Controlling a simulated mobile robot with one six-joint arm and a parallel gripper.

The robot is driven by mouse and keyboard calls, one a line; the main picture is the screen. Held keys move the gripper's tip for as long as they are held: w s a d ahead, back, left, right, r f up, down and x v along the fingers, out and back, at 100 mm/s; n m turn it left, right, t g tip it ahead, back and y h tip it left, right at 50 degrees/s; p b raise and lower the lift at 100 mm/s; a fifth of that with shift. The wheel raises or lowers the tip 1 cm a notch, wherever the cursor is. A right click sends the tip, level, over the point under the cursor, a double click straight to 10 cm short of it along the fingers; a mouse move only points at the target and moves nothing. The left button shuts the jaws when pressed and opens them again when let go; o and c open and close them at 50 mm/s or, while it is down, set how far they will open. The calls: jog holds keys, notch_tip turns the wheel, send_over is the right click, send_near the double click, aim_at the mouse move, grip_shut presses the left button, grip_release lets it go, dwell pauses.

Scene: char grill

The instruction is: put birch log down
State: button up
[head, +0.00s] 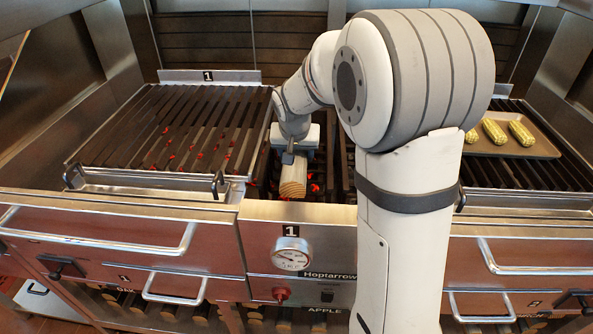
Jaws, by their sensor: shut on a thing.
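The birch log (293,188) is a pale wooden log with its round cut end toward the front of the grill. It is in the gap to the right of the left grate. My gripper (290,158) is over the log and shut on it from above. The fingers are mostly hidden by the arm and the gripper body. Red embers show beside and below the log. I cannot tell whether the log touches the bed under it.
The left grill grate (150,125), marked 1, has embers under its bars. A tray (545,150) with corn (521,133) lies on the right grate. A gauge (291,252) and a front panel sit below the log. Drawer handles (175,298) stick out in front.

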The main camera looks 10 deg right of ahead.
jog(key=f, duration=0.2)
jog(key=shift+w+d+f, duration=0.15)
jog(key=shift+d+f, duration=0.05)
jog(key=shift+f, duration=0.2)
notch_tip(320, 180, down, 4)
jog(key=shift+d+r, duration=0.1)
jog(key=shift+r, duration=0.15)
jog(key=o, duration=1)
jog(key=shift+f, duration=0.15)
jog(key=o, duration=0.5)
jog(key=shift+c, duration=0.2)
